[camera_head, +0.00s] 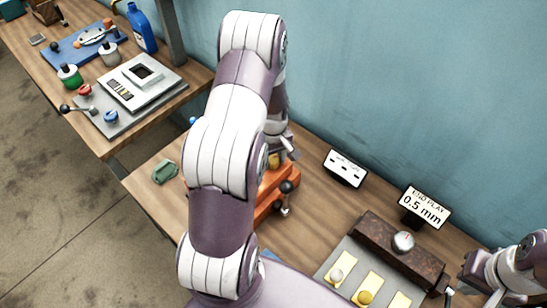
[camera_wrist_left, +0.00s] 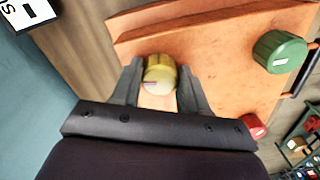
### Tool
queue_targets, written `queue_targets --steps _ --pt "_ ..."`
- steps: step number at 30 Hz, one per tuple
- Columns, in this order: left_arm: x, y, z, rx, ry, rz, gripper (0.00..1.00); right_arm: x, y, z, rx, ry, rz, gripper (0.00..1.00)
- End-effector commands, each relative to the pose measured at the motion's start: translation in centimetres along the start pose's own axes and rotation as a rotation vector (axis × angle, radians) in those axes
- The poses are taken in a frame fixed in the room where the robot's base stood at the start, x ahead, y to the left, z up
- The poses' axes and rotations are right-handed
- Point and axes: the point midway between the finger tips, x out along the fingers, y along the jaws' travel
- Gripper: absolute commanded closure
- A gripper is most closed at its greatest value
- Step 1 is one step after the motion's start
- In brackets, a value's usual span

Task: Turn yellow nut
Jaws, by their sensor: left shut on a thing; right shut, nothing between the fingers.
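The yellow nut (camera_wrist_left: 161,74) stands on an orange block (camera_wrist_left: 220,50) in the left wrist view. My left gripper (camera_wrist_left: 158,88) is shut on it, with one finger on either side. In the head view my left arm covers most of the orange block (camera_head: 268,194), and a small part of the yellow nut (camera_head: 274,160) shows beside the arm. My right gripper (camera_head: 462,287) is shut and empty at the lower right of the head view, away from the nut.
A green nut (camera_wrist_left: 280,52) and a red nut (camera_wrist_left: 253,126) are near in the left wrist view. A black-knobbed lever (camera_head: 287,188) sits by the block. Two signs (camera_head: 345,168) (camera_head: 424,207) and a brown rail (camera_head: 385,245) stand to the right. A green piece (camera_head: 166,172) lies left.

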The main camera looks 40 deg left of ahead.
Motion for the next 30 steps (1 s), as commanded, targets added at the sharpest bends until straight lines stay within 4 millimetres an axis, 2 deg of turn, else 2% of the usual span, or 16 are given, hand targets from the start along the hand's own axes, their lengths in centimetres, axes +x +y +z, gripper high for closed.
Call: queue_targets --steps 30 --pt "-0.32 0.15 -0.47 0.959 0.016 0.003 0.87 0.55 0.00 0.06 0.000 0.000 0.000 1.00"
